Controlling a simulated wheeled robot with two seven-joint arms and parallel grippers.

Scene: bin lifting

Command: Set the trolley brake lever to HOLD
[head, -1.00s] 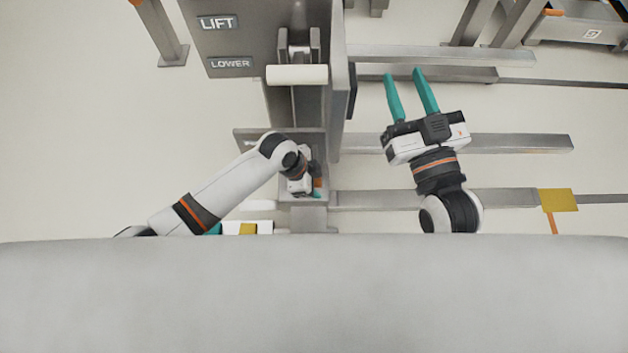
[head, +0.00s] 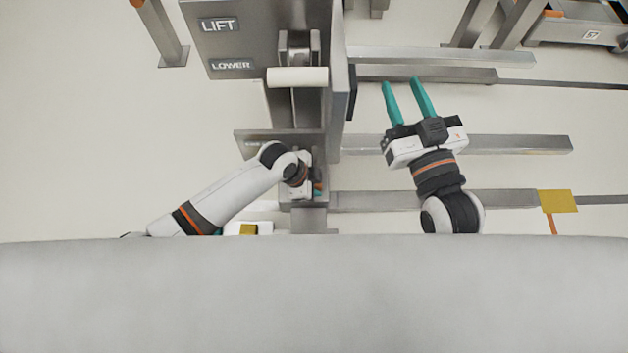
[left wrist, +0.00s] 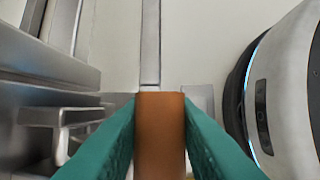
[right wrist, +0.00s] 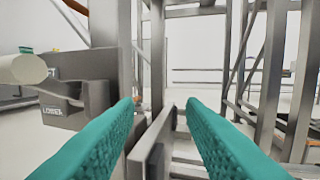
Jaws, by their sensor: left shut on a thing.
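In the left wrist view, an orange-brown handle (left wrist: 160,130) stands between the teal fingers of my left gripper (left wrist: 160,125), which touch it on both sides. It looks like the brake lever's grip. In the head view, my left gripper (head: 312,188) is small and mostly hidden by its own wrist, low beside the grey column. No HOLD label can be read; a plate (head: 250,140) beside the wrist has lettering mostly covered by my arm. My right gripper (head: 404,98) is open and empty right of the column; its spread teal fingers also show in the right wrist view (right wrist: 160,115).
A grey panel with LIFT (head: 220,25) and LOWER (head: 231,65) labels stands at upper left. A pale roller-like bar (head: 297,77) crosses the column. Metal rails (head: 455,144) run along the floor at right, with a yellow plate (head: 558,201).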

